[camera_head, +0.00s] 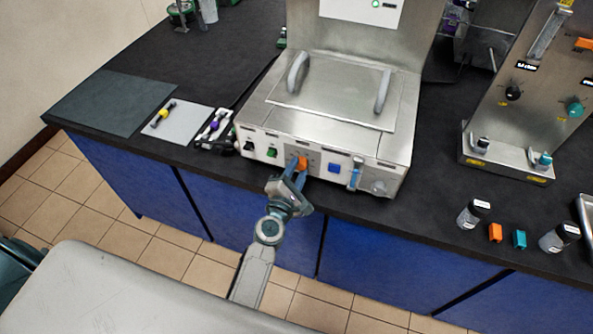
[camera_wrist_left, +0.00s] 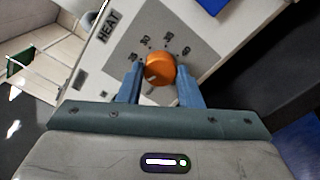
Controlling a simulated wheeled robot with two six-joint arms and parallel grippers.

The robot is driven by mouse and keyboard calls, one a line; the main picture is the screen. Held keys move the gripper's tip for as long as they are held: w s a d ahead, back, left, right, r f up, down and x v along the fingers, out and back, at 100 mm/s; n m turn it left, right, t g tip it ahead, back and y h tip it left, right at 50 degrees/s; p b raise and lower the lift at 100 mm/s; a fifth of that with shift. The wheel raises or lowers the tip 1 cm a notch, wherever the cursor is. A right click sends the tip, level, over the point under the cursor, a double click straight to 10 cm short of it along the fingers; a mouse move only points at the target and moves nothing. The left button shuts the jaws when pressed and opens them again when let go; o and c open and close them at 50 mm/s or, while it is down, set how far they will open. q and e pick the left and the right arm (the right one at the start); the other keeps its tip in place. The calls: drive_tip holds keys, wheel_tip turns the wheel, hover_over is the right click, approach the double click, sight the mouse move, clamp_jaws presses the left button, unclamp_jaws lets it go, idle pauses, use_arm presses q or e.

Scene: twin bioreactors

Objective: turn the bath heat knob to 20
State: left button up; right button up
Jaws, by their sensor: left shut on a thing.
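The bath heat knob (camera_head: 302,162) is orange and sits on the front panel of the steel bath (camera_head: 330,105). My left gripper (camera_head: 296,167) reaches it from the front and is shut on it. In the left wrist view the knob (camera_wrist_left: 161,68) sits between the two blue fingers of the left gripper (camera_wrist_left: 160,80). A grey dial plate (camera_wrist_left: 190,32) marked HEAT has tilted numbers around the knob. A pale mark shows on the knob's lower left side; its exact reading is unclear. My right gripper is not in view.
On the same panel are a green switch (camera_head: 271,153), a blue button (camera_head: 334,168) and a blue-handled valve (camera_head: 355,174). Small jars, an orange block (camera_head: 495,232) and a teal block (camera_head: 519,239) stand at right. A dark mat (camera_head: 110,100) lies at left.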

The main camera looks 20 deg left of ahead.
use_arm(q)
drive_tip(key=shift+r, duration=0.15)
drive_tip(key=o, duration=0.9)
drive_tip(key=shift+w, duration=0.1)
drive_tip(key=shift+c, duration=0.2)
drive_tip(key=shift+o, duration=0.6)
drive_tip(key=shift+d, duration=0.1)
drive_tip(key=shift+f, duration=0.2)
